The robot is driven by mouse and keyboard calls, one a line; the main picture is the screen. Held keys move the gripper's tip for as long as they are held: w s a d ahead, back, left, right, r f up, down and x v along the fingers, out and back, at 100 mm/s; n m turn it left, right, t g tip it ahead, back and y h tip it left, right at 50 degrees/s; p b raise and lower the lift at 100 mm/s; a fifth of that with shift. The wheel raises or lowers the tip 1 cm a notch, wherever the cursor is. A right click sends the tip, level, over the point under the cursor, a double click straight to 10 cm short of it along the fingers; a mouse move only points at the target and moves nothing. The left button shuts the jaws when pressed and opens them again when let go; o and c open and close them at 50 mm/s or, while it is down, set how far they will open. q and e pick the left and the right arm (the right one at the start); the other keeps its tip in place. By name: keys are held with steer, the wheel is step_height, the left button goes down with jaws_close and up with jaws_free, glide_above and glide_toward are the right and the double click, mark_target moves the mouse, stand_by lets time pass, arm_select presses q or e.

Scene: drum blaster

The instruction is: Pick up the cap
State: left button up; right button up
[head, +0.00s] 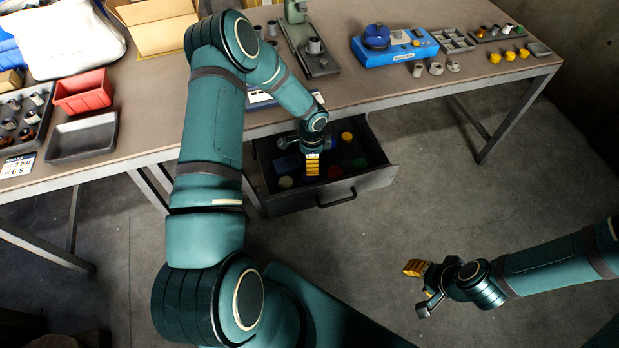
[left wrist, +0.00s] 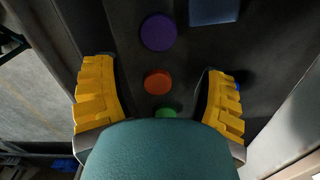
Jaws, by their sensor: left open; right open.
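Several round caps lie in an open dark drawer. My left gripper (head: 312,165) is over the drawer, pointing down. In the left wrist view its yellow fingers (left wrist: 160,72) are open and empty. An orange-red cap (left wrist: 158,82) shows between them, a purple cap (left wrist: 158,32) beyond, and a green cap (left wrist: 167,112) partly hidden by my wrist. My right gripper (head: 420,285) is open and empty, away from the drawer.
A blue block (head: 287,165) also lies in the drawer (head: 352,191), whose walls surround the left gripper's area.

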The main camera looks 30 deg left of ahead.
arm_select(q)
glide_above(309, 178)
steer(key=w, duration=0.1)
step_height(309, 178, down, 4)
steer(key=shift+f, duration=0.1)
steer(key=shift+s+f+b, duration=0.15)
steer(key=shift+f+b, duration=0.75)
steer(key=shift+f, duration=1.65)
steer(key=c, duration=0.6)
